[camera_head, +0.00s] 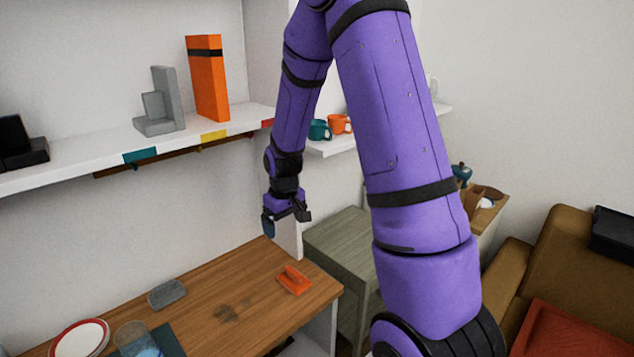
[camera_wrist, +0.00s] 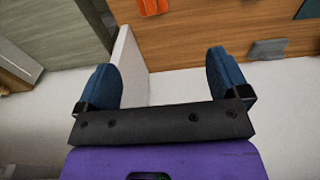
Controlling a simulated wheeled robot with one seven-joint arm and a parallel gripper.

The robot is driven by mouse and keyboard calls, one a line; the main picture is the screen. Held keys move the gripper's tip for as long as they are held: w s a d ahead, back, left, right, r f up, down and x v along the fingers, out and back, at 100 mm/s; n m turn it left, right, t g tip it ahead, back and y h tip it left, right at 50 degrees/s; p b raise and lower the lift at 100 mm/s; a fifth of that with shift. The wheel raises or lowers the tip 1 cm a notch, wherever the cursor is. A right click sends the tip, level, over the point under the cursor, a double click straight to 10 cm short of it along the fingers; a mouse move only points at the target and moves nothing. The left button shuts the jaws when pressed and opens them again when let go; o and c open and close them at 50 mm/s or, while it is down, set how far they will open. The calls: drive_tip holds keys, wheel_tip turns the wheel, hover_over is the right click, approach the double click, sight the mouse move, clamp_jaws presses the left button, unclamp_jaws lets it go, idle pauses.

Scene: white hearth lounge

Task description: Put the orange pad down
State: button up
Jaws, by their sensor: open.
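The orange pad (camera_head: 294,279), a small block with a raised part on top, lies on the right part of the wooden counter (camera_head: 258,312). In the wrist view an orange piece of it (camera_wrist: 152,6) shows at the top edge, cut off by the frame. My gripper (camera_head: 272,225) hangs above the back right of the counter, clear of the pad. In the wrist view its two blue fingers (camera_wrist: 164,76) stand wide apart with nothing between them. The pad is apart from both fingers.
A grey pad (camera_head: 167,293), a red-rimmed plate (camera_head: 80,339) and a glass (camera_head: 136,341) are left on the counter. A dark patch marks the wood beside the orange pad. A white shelf (camera_head: 110,145) runs above; a grey-green cabinet (camera_head: 338,240) stands to the right.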

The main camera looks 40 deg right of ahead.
drive_tip(key=s+a+r+t, duration=0.1)
drive_tip(key=s+a+r, duration=0.15)
drive_tip(key=r, duration=0.35)
drive_tip(key=s+a+r+t, duration=0.1)
drive_tip(key=s+a+r, duration=0.1)
drive_tip(key=s+r, duration=0.35)
drive_tip(key=s+a+r, duration=0.2)
drive_tip(key=r, duration=0.5)
drive_tip(key=s+a+r+t, duration=0.1)
drive_tip(key=s+r, duration=0.3)
drive_tip(key=s, duration=0.4)
drive_tip(key=s+a+r+t, duration=0.1)
drive_tip(key=s+a+r, duration=0.2)
drive_tip(key=s, duration=0.4)
drive_tip(key=shift+v, duration=0.85)
drive_tip(key=shift+a, duration=0.1)
